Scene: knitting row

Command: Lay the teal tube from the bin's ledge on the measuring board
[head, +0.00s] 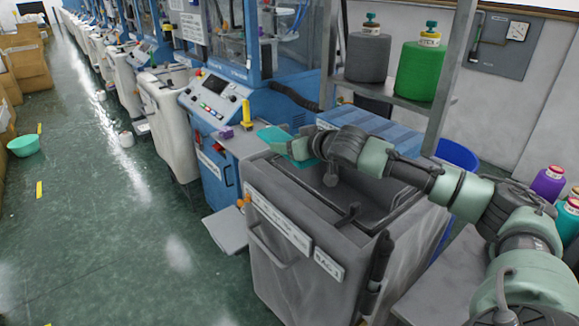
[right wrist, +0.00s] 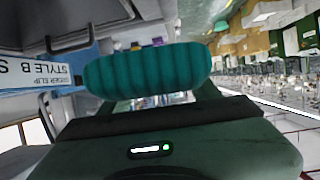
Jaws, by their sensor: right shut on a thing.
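The teal ribbed tube (right wrist: 145,68) lies across the jaws of my right gripper in the right wrist view. In the head view the teal tube (head: 271,137) shows in part at the tip of my right gripper (head: 296,147), which is shut on it. They are above the back left corner of the grey bin (head: 290,275), clear of its dark open inside. My left gripper is not in view. I cannot make out the measuring board for certain.
A blue machine (head: 215,165) with a control panel stands left of the bin, with a yellow item (head: 247,113) and a purple item (head: 226,132) on top. A pale flat shelf (head: 228,230) juts out low. Yarn cones (head: 420,70) stand on a rack behind. The green floor aisle is open.

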